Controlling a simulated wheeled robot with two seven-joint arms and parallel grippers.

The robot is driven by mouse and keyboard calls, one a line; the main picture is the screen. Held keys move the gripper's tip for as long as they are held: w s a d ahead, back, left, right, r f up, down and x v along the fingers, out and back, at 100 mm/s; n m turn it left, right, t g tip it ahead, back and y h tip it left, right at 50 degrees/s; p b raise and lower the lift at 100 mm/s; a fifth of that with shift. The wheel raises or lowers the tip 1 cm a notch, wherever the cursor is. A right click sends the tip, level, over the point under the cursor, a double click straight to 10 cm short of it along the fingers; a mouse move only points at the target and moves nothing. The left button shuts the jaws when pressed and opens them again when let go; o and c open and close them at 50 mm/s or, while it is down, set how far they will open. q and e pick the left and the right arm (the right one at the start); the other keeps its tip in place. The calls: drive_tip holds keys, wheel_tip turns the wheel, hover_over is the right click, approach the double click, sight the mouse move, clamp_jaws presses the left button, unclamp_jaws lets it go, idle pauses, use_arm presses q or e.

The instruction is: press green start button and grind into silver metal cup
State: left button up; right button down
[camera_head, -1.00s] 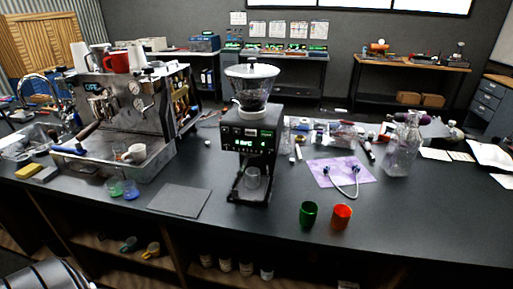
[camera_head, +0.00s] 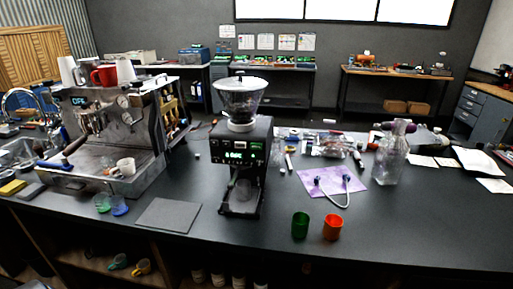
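A black coffee grinder (camera_head: 242,155) with a clear hopper (camera_head: 239,97) on top stands upright near the middle of the counter. Its front has a lit green display (camera_head: 237,155) and small controls; which one is the start button is too small to tell. Neither of my grippers shows in the head view.
A green cup (camera_head: 300,225) and an orange-red cup (camera_head: 332,227) stand right of the grinder near the front edge. A grey mat (camera_head: 168,215) lies to its left, beside the espresso machine (camera_head: 110,130). A glass bottle (camera_head: 389,158) and purple cloth (camera_head: 331,186) are right. The right front counter is clear.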

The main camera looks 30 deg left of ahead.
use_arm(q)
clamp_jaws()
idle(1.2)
